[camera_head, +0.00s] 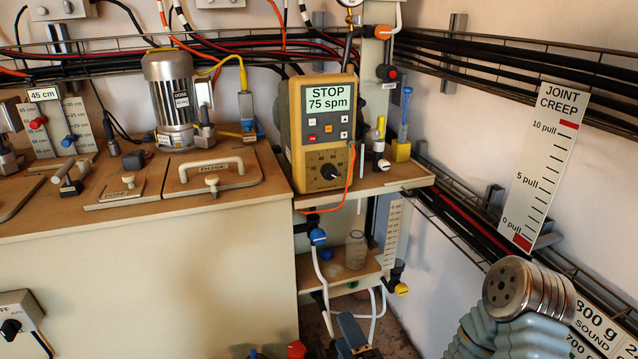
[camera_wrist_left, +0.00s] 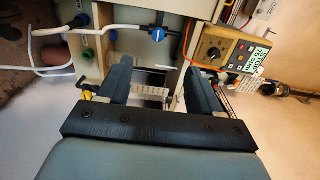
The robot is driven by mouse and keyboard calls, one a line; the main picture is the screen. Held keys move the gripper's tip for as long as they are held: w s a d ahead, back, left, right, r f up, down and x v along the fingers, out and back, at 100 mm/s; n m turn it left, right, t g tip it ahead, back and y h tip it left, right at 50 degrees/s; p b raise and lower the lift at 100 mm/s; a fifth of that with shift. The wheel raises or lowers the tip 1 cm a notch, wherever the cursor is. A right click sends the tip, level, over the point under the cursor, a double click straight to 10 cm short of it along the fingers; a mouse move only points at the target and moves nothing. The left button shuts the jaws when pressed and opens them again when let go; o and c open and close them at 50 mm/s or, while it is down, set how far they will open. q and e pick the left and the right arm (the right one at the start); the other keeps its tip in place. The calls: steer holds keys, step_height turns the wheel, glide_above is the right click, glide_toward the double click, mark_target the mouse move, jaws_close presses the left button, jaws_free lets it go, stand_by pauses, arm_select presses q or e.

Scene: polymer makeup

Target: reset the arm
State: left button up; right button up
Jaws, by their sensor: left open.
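My left gripper (camera_head: 352,334) shows at the bottom middle of the head view, in front of the lower shelf; only part of it is in frame. In the left wrist view its two dark fingers (camera_wrist_left: 157,70) are spread apart with nothing held between them. A scale strip and part of the cabinet show behind the gap. My right gripper does not show in either view.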

arm_select(q)
steer(key=w+a+f+n+g+h, duration=0.25)
steer(key=a+f+g, duration=0.2)
steer(key=f, duration=0.65)
steer(key=w+a+f+n+g+h, duration=0.25)
steer(key=a+f+n, duration=0.2)
steer(key=f, duration=0.65)
steer(key=s+a+f+n+g+h, duration=0.2)
steer(key=s+a+f+n+g, duration=0.1)
steer(key=s, duration=0.4)
steer(key=s+a+f+n+g+h, duration=0.3)
steer(key=s+f+n+g, duration=0.3)
steer(key=s+f, duration=0.1)
steer(key=shift+s+a+f+g, duration=0.25)
steer(key=shift+a+f+g, duration=0.05)
steer(key=shift+f, duration=0.45)
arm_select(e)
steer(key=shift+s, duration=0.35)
